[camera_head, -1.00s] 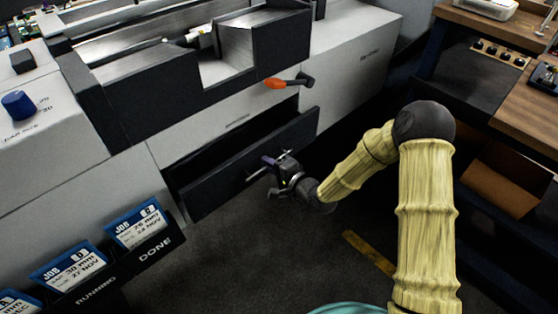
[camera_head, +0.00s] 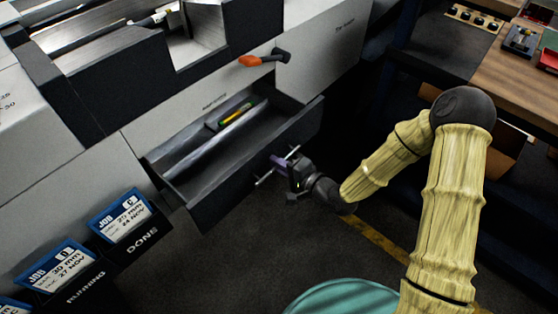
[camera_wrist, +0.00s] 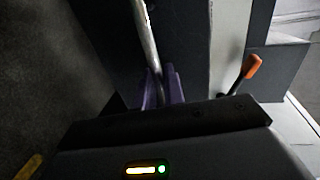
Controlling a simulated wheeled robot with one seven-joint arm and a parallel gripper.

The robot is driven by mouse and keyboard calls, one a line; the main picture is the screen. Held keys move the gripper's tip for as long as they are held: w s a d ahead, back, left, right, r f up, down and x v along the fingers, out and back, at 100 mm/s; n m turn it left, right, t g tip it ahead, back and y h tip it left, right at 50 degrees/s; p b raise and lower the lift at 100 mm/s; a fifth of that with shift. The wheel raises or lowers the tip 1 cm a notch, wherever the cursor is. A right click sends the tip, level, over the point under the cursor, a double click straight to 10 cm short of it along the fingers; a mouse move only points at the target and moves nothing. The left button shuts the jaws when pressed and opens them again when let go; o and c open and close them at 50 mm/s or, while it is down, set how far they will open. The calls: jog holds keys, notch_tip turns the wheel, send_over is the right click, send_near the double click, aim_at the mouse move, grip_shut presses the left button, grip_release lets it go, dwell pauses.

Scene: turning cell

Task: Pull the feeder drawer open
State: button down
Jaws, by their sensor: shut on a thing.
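The feeder drawer (camera_head: 240,183) is a dark drawer in the pale machine's front, and it stands well open. Inside it lie a long grey bar and a small tray with a yellow-green item (camera_head: 234,115). My gripper (camera_head: 281,166) is shut on the bar handle (camera_head: 264,179) at the drawer's front. In the wrist view the purple fingers (camera_wrist: 162,88) close around the silver handle (camera_wrist: 146,38). Part of the handle is hidden by the fingers.
An orange-tipped lever (camera_head: 252,61) sticks out of the machine above the drawer. Job card holders (camera_head: 120,215) stand at the lower left. A wooden bench (camera_head: 510,75) is at the right. Dark floor lies in front of the drawer.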

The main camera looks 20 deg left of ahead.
jog(key=c, duration=1.6)
grip_release()
jog(key=shift+c, duration=0.2)
jog(key=p+v, duration=0.7)
jog(key=v, duration=1)
jog(key=shift+d+p, duration=0.15)
jog(key=shift+p, duration=0.25)
